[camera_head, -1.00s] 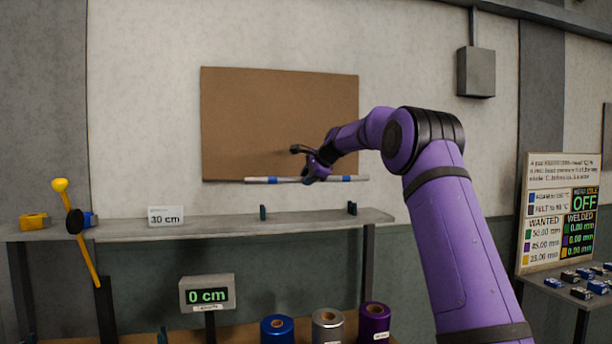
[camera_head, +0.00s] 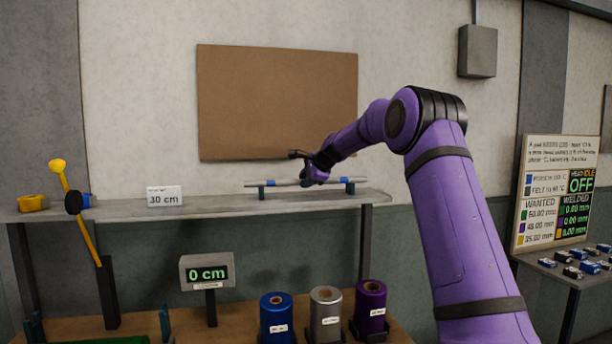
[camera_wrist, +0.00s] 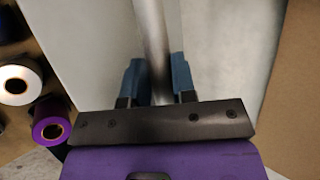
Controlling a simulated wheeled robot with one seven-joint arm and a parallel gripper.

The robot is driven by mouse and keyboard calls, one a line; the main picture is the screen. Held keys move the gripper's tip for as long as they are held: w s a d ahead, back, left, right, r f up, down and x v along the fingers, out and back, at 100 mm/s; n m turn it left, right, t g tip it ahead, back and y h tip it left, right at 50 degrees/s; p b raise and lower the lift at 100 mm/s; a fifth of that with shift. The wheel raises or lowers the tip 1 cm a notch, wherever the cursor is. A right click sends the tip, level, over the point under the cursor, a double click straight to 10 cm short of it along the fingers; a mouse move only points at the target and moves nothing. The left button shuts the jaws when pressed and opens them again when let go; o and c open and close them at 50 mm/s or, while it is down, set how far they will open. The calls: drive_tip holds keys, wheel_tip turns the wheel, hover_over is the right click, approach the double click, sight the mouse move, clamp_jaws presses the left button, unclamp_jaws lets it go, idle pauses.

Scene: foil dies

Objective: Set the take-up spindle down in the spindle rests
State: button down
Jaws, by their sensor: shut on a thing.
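The take-up spindle is a thin grey rod (camera_head: 285,183) with blue bands. It lies level over the shelf, across two dark spindle rests, the left one (camera_head: 262,191) and the right one (camera_head: 350,186). It looks to be at the tops of the rests, but I cannot tell whether it bears on them. My gripper (camera_head: 308,179) is shut on the rod near its middle. In the wrist view the grey rod (camera_wrist: 152,40) runs between the two blue fingers of my gripper (camera_wrist: 158,82). The rests are not seen there.
The shelf (camera_head: 220,207) also carries a "30 cm" sign (camera_head: 164,196) and a yellow piece (camera_head: 33,203). A yellow lever (camera_head: 82,215) stands at the left. Below are a "0 cm" display (camera_head: 207,273) and blue, silver and purple rolls (camera_head: 371,305). A brown board (camera_head: 275,100) hangs behind.

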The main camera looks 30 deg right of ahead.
drive_tip(key=shift+f, duration=0.2)
drive_tip(key=c, duration=0.8)
unclamp_jaws()
drive_tip(key=shift+c, duration=0.2)
drive_tip(key=shift+f, duration=0.1)
drive_tip(key=v, duration=1.1)
drive_tip(key=shift+w, duration=0.1)
